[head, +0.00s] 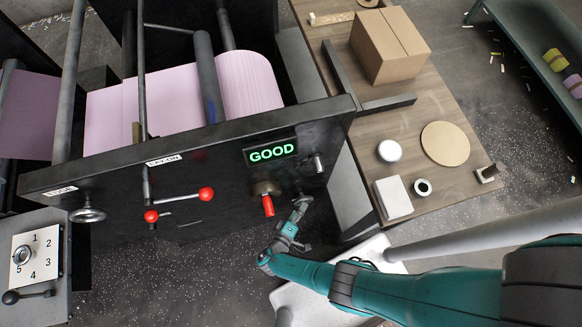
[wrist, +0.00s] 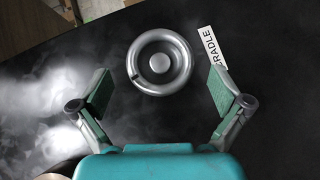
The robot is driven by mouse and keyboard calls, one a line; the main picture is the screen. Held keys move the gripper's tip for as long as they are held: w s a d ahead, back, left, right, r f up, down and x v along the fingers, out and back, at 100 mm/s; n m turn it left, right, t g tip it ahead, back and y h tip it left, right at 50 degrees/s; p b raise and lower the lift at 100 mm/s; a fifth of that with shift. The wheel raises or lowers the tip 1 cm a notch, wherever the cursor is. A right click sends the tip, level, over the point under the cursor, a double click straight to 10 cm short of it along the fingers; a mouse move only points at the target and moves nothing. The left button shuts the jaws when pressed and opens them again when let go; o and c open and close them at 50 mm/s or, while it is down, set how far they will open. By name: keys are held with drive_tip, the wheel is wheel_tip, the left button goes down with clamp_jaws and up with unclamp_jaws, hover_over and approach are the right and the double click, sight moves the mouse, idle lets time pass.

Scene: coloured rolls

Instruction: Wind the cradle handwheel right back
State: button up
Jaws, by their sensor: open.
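The cradle handwheel (wrist: 159,62) is a grey metal ring with a round hub and a small dark notch at its left. It sits on the black panel beside a white label (wrist: 207,46), of which "RADLE" shows. In the head view it appears to be the small grey knob (head: 318,163) at the panel's right end. My gripper (head: 302,203) is below that knob in the head view. In the wrist view my open gripper (wrist: 160,92) has one finger on each side below the wheel, apart from it, with nothing between the pads.
A red-handled brown hub (head: 266,195) stands out just left of my gripper. A green "GOOD" sign (head: 272,151) is above it. Red-knobbed levers (head: 178,200) and another handwheel (head: 88,214) are further left. A wooden table (head: 440,110) with a cardboard box (head: 390,48) stands right.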

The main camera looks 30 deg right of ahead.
drive_tip(key=v, duration=0.7)
drive_tip(key=shift+s+a, duration=0.2)
drive_tip(key=shift+a, duration=0.05)
